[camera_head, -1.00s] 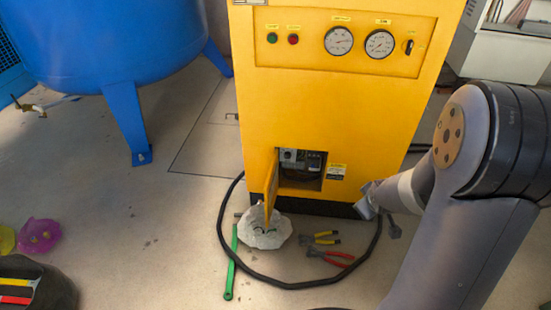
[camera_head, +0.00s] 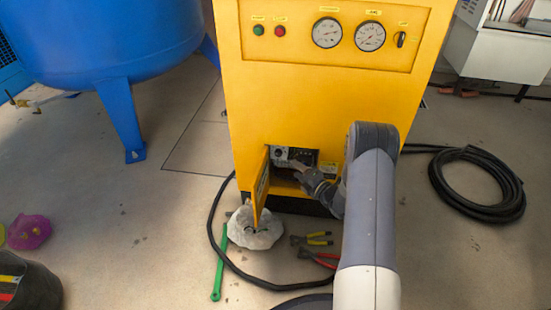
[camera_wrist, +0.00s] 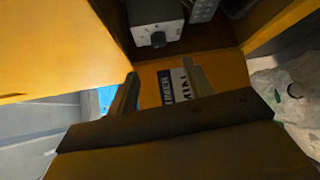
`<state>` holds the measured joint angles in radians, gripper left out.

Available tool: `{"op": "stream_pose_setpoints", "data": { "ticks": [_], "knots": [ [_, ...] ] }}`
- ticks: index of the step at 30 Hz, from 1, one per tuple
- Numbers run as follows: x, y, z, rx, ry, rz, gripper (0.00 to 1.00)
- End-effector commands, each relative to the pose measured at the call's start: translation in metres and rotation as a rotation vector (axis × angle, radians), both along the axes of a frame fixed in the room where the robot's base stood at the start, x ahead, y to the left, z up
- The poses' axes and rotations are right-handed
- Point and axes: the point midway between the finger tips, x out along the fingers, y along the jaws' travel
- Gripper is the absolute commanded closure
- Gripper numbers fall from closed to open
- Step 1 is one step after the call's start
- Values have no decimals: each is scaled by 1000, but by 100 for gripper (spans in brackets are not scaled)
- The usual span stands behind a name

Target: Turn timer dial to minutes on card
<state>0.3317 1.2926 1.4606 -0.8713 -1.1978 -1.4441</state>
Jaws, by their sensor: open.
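In the wrist view a pale grey timer box (camera_wrist: 152,14) carries a dark round dial (camera_wrist: 158,40) on its face. The dial's setting is too small to read. In the head view my gripper (camera_head: 299,168) is at the mouth of the cabinet's low opening, just right of the timer box (camera_head: 281,153).
The yellow cabinet (camera_head: 330,105) has its small door (camera_head: 260,187) swung open, left of my gripper. A pale crumpled bag (camera_head: 256,232), pliers (camera_head: 316,257), a green bar (camera_head: 219,267) and a black hose (camera_head: 480,211) lie on the floor. A blue tank (camera_head: 100,45) stands left.

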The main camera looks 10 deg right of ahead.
Motion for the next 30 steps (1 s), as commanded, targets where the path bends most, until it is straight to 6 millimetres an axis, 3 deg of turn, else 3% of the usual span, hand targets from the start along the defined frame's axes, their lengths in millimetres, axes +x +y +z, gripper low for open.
{"op": "stream_pose_setpoints", "data": {
  "ticks": [16, 21, 30],
  "knots": [
    [80, 41, -12, 0, 0, 1, 52],
    [91, 46, -12, 0, 1, -1, 52],
    [93, 47, -11, 2, 2, -1, 52]
  ]
}}
